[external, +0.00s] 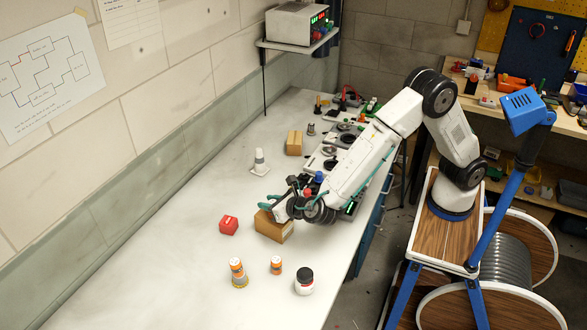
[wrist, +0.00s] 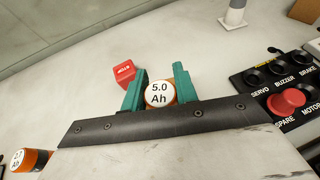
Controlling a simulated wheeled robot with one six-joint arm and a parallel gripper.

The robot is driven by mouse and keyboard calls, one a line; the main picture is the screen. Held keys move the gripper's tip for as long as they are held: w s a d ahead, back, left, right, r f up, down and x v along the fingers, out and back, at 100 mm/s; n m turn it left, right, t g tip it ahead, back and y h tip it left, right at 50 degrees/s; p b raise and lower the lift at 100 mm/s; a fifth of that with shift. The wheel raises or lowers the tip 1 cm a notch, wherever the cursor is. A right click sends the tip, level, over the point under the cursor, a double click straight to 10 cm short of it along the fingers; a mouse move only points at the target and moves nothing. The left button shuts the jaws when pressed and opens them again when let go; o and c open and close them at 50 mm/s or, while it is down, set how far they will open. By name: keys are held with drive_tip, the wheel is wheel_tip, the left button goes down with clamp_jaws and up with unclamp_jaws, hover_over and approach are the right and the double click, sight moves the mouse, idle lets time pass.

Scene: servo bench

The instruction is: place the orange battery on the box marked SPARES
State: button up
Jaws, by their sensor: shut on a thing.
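My gripper (external: 269,202) is low over the bench. In the wrist view its two teal fingers (wrist: 157,84) are shut on an orange battery, whose white round top (wrist: 159,93) reads 5.0 Ah. In the external view the held battery is hidden by the gripper. A brown cardboard box (external: 275,230) stands directly below and beside the gripper. No SPARES mark is legible on it, and I cannot tell whether the battery touches it. Two other orange cylinders stand in front, a taller one (external: 237,270) and a shorter one (external: 276,265). One orange-and-black battery (wrist: 28,160) shows at lower left.
A small red box (external: 228,226) (wrist: 124,73) stands left of the gripper. A grey-white cone (external: 260,162), another cardboard box (external: 294,143) and black switch panels (wrist: 280,90) are behind. The left bench is clear.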

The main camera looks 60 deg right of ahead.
drive_tip(key=o, duration=1.1)
drive_tip(key=shift+c, duration=0.2)
drive_tip(key=shift+r, duration=0.1)
